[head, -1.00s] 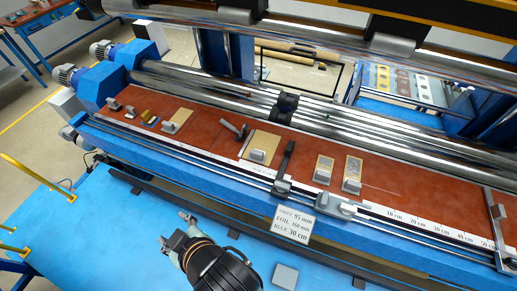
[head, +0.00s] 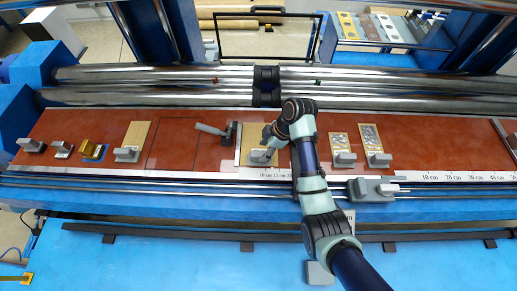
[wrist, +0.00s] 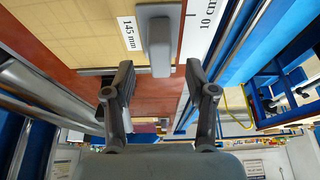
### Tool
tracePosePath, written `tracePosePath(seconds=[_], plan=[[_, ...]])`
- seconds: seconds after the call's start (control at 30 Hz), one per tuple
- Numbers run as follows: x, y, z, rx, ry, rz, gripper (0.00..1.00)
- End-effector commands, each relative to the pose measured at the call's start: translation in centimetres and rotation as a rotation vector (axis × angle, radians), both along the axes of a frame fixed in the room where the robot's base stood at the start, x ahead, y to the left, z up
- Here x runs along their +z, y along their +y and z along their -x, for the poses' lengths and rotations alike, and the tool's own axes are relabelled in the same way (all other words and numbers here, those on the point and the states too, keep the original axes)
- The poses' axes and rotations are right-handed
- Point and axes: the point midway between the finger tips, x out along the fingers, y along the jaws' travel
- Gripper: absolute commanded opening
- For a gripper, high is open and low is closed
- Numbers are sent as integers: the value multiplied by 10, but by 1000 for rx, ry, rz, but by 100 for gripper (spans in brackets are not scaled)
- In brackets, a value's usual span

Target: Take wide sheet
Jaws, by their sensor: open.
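A wide tan sheet (head: 250,143) lies on the red-brown table board, partly hidden by my arm. A grey block-shaped holder (head: 262,158) sits at its front edge. In the wrist view the sheet (wrist: 65,35) fills the upper left, beside a "145 mm" label (wrist: 129,34) and the grey holder (wrist: 160,45). My gripper (head: 268,140) is over this sheet. In the wrist view its two fingers (wrist: 153,85) are spread and empty, with the holder ahead between them. No contact shows. A narrower tan sheet (head: 138,134) with its own grey holder lies further left.
Two small tan plates (head: 338,143) with grey holders lie to the right. A grey hammer-like tool (head: 215,130) lies left of the wide sheet. Steel rollers (head: 170,75) run behind the board. A ruler strip (head: 450,177) and a grey slider (head: 370,189) are along the front.

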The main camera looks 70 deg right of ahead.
Motion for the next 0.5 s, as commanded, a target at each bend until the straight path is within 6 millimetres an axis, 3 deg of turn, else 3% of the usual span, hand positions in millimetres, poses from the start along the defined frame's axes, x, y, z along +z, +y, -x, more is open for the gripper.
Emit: tracePosePath(seconds=[0.3,0.5], plan=[[-43,8,-15,1,0,-1,56],[-48,8,-17,0,-1,2,56]])
